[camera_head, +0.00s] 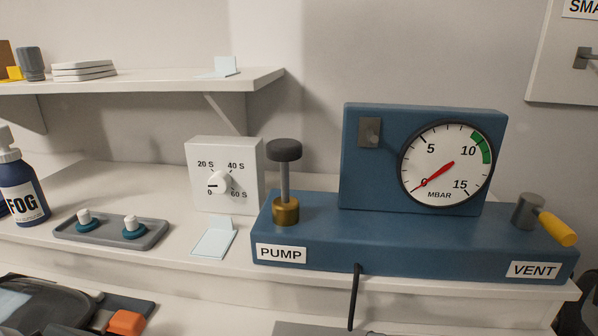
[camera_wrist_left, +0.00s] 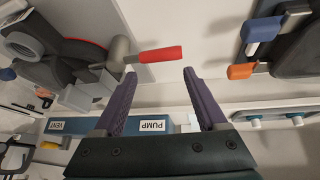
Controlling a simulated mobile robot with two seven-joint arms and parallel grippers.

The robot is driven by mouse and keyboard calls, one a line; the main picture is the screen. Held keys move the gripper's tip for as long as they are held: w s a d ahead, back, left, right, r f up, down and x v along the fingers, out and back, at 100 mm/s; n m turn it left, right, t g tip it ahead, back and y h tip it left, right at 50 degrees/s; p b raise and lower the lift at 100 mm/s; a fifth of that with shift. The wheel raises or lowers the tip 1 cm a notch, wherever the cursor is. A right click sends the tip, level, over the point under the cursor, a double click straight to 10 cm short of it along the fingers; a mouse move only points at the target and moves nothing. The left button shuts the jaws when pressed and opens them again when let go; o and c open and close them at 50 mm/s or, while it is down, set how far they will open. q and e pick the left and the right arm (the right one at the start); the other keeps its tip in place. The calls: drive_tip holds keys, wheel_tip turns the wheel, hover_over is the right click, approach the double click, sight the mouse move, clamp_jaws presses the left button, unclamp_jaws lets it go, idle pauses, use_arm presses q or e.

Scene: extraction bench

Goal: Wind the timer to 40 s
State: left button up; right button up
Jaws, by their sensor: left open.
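The timer (camera_head: 224,205) is a white box on the bench shelf in the head view, left of the pump. Its round white knob (camera_head: 221,181) has a dark pointer mark toward the left, near the 0 label; 20 S, 40 S and 60 S are printed around it. I cannot make out the timer in the left wrist view. My left gripper (camera_wrist_left: 160,73) shows only in the left wrist view, with its two purple fingers spread and nothing held between them. A red handle (camera_wrist_left: 161,54) shows beyond the fingertips. My right gripper is in neither view.
The blue pump unit (camera_head: 400,240) with a pressure gauge (camera_head: 446,163), black-topped plunger (camera_head: 284,150) and yellow vent handle (camera_head: 556,228) stands right of the timer. A shelf (camera_head: 150,82) overhangs the left side.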

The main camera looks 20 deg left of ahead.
use_arm(q)
drive_tip(key=w+d+n+t+h+b, duration=0.2)
drive_tip(key=w+d+n+t+h, duration=0.15)
drive_tip(key=w+d+n, duration=0.2)
drive_tip(key=n+t+y+b, duration=0.4)
drive_tip(key=n+t+y, duration=0.4)
drive_tip(key=n, duration=2.2)
approach(217, 185)
drive_tip(key=s, duration=0.1)
drive_tip(key=shift+w, duration=0.25)
drive_tip(key=b+x, duration=0.1)
drive_tip(key=x, duration=0.8)
drive_tip(key=shift+d, duration=0.1)
clamp_jaws()
